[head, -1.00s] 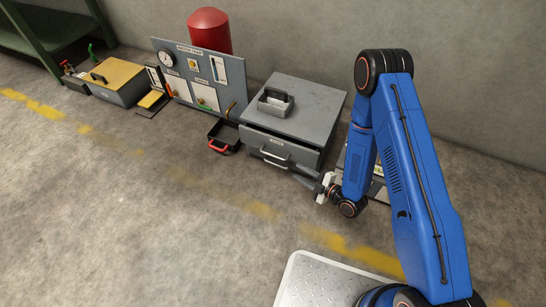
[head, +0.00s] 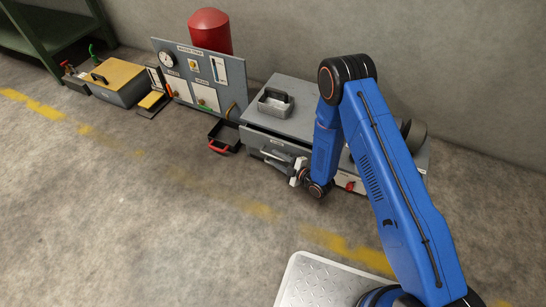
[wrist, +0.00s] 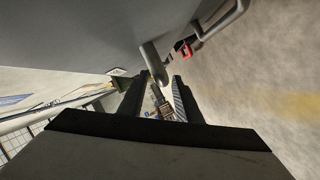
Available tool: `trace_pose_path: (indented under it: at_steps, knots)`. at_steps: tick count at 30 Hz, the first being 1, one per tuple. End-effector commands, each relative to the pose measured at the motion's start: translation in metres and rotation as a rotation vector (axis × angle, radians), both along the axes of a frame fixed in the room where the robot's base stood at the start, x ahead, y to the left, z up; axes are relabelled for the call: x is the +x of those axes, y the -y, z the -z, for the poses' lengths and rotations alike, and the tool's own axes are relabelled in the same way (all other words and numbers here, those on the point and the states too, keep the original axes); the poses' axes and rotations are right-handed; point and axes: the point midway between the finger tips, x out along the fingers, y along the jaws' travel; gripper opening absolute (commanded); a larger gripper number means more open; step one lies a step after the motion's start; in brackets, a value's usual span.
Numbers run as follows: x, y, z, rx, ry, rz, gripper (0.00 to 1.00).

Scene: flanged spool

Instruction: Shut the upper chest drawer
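The grey chest (head: 310,97) stands against the wall. Its upper drawer (head: 252,136) appears pulled out a little, with a dark gap under the chest top. A grey bar handle (head: 268,153) is on the drawer front. My gripper (head: 280,160) is low at the drawer front, by the handle, and its fingers partly overlap it in the head view. In the wrist view my gripper (wrist: 160,88) is open, its two dark fingers apart. A grey bar (wrist: 153,62) shows just beyond the fingertips; contact cannot be told. My arm hides the chest's right side.
A black tray with a red handle (head: 220,149) sits left of the chest. A tool board (head: 205,75) and a yellow-topped box (head: 117,73) stand further left. A dark spool-like round thing (head: 415,133) is at the right. The floor in front is clear.

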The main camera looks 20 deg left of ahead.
Motion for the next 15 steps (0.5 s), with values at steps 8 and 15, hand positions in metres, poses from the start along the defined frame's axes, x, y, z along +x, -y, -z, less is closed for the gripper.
trace_pose_path:
  at_steps: [8, 15]
  knots:
    - [0.010, -0.021, 0.005, 0.000, 0.001, 0.000, 0.31]
    - [0.010, -0.023, 0.005, 0.001, 0.000, 0.001, 0.31]
